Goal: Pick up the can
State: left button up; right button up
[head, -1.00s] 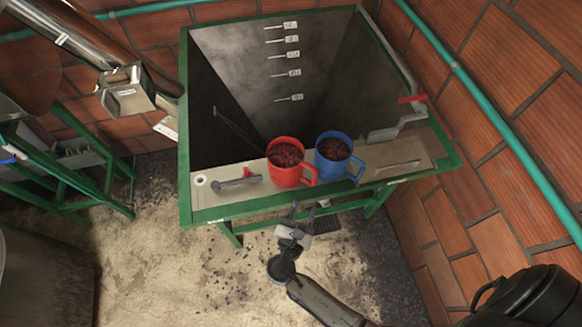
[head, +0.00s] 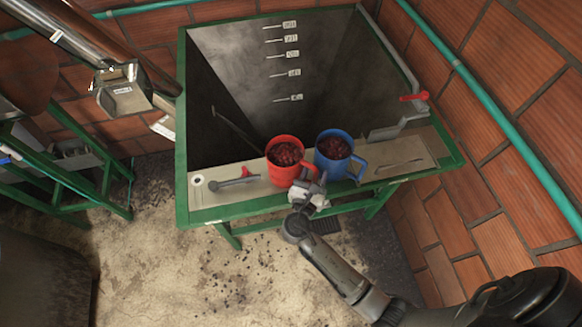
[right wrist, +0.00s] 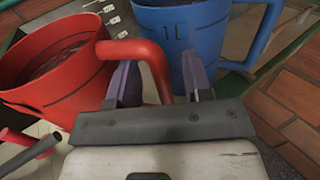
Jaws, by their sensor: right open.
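Two can-like mugs, each filled with dark red cherries, stand side by side on the ledge of the green-framed tank. The red can (head: 284,164) is on the left and the blue can (head: 335,157) on the right. My right gripper (head: 309,184) is open at the front of the ledge, by the red can's handle. In the right wrist view the red can (right wrist: 60,78) is at the left and its handle (right wrist: 160,66) shows between the spread fingers. The blue can (right wrist: 184,32) is just beyond the fingertips. My left gripper is not in view.
The deep tank (head: 310,75) opens behind the cans. A small red-handled valve (head: 240,179) lies on the ledge to the left, and a red-handled lever (head: 412,98) is at the right rim.

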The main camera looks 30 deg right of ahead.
jog(key=shift+w+d, duration=0.2)
jog(key=shift+d, duration=0.05)
grip_shut()
dwell(0.3)
jog(key=shift+r, duration=0.1)
